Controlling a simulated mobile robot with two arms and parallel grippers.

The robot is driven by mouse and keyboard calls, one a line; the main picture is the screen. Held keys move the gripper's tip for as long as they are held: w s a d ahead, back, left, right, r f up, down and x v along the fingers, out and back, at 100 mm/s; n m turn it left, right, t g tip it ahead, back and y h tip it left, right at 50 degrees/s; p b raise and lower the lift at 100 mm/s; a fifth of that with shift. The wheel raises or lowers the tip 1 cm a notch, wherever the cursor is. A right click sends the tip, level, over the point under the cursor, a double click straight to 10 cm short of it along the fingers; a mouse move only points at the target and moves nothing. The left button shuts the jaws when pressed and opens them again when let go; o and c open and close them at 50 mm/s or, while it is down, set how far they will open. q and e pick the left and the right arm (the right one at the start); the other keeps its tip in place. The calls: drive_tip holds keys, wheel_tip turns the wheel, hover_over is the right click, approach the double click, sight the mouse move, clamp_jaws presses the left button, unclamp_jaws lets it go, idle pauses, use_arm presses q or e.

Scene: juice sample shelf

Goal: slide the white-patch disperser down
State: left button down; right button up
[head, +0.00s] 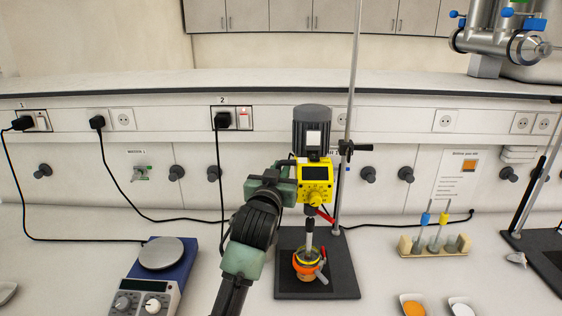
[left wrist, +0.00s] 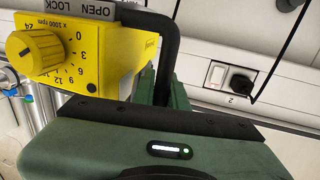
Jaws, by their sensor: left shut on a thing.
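The disperser has a dark grey motor (head: 312,130) with a white patch (head: 313,138) and a yellow control box (head: 316,182). It hangs on a tall metal rod (head: 352,80) by a black clamp (head: 346,148). Its shaft (head: 309,236) points down into a glass vessel (head: 309,258) held by an orange ring. My left gripper (head: 288,168) is at the disperser's left side. In the left wrist view the green fingers (left wrist: 162,88) are shut on a black handle (left wrist: 168,45) beside the yellow dial box (left wrist: 85,50). My right gripper is not in view.
A blue hotplate (head: 172,272) stands left of the dark stand base (head: 340,280). A rack (head: 435,245) with blue and yellow tools and two small dishes (head: 413,304) are at the right. Black cables run along the back wall.

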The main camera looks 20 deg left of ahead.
use_arm(q)
drive_tip(key=shift+f+b, duration=0.95)
drive_tip(key=shift+f, duration=1.75)
drive_tip(key=c, duration=1.7)
unclamp_jaws()
drive_tip(key=shift+r, duration=0.15)
drive_tip(key=shift+r, duration=0.1)
drive_tip(key=shift+s, duration=0.1)
drive_tip(key=s+b, duration=0.2)
drive_tip(key=s, duration=0.5)
drive_tip(key=shift+s+d, duration=0.3)
drive_tip(key=shift+d, duration=0.05)
